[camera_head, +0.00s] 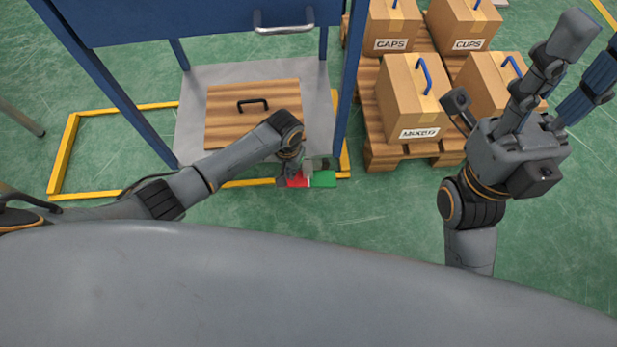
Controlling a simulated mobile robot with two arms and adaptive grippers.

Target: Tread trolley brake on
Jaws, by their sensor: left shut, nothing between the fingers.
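A pedal with a red part (297,181) and a green part (323,179) sits low at the front right of the blue-framed trolley (345,85). My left arm reaches in from the left, and my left gripper (293,172) is down at the red part, shut and empty. I cannot tell whether its fingertips press on the pedal or hover just over it; they partly hide it. My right gripper (577,72) is raised at the upper right, its fingers apart and empty, far from the pedal.
The trolley's grey lower shelf (190,120) carries a wooden panel (230,125) with a black handle. Yellow bars or lines (66,155) run around it near the floor. A wooden pallet (380,155) with several cartons stands at right. Green floor in front is clear.

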